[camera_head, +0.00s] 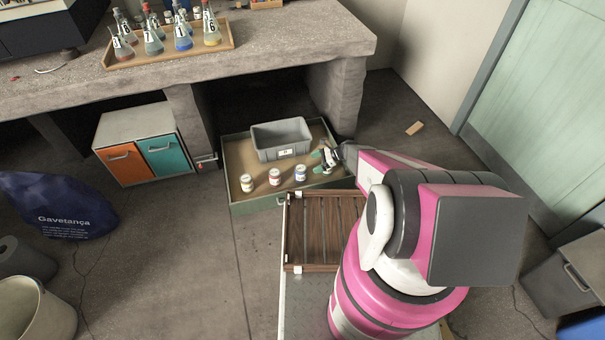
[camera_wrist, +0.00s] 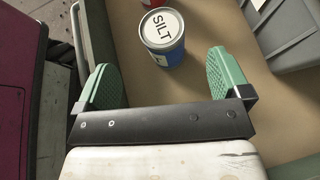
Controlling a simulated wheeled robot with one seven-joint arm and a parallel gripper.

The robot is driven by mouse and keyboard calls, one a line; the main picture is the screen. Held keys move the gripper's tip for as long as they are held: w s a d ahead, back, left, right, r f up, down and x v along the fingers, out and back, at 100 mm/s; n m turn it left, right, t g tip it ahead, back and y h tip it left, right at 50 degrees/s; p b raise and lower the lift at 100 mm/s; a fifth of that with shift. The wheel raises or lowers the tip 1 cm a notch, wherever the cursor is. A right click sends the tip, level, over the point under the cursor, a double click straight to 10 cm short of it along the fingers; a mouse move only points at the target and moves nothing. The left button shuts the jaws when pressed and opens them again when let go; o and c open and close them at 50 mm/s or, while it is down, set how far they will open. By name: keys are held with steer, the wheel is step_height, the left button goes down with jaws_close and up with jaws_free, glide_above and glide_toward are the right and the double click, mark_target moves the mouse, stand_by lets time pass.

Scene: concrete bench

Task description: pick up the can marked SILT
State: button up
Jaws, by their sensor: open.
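The can marked SILT (camera_wrist: 163,37) stands upright in the wrist view, with a white lid and a blue band. It appears to be the rightmost can (camera_head: 300,173) of a row of three in the head view. My gripper (camera_wrist: 158,72) is open, its green fingers apart and empty. The can is just beyond the fingertips, roughly centred between them and not touching. In the head view my gripper (camera_head: 320,161) hangs over the right part of the shallow green tray (camera_head: 239,207), right of the can.
A red-banded can (camera_head: 274,177) and a yellow-banded can (camera_head: 246,183) stand left of the SILT can. A grey bin (camera_head: 282,153) sits behind them in the tray. A slatted wooden rack (camera_head: 328,232) is in front. The concrete bench (camera_head: 300,40) overhangs the area behind.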

mark_target(301, 168)
steer(key=x, duration=0.9)
steer(key=shift+w+f, duration=0.1)
steer(key=c, duration=1.3)
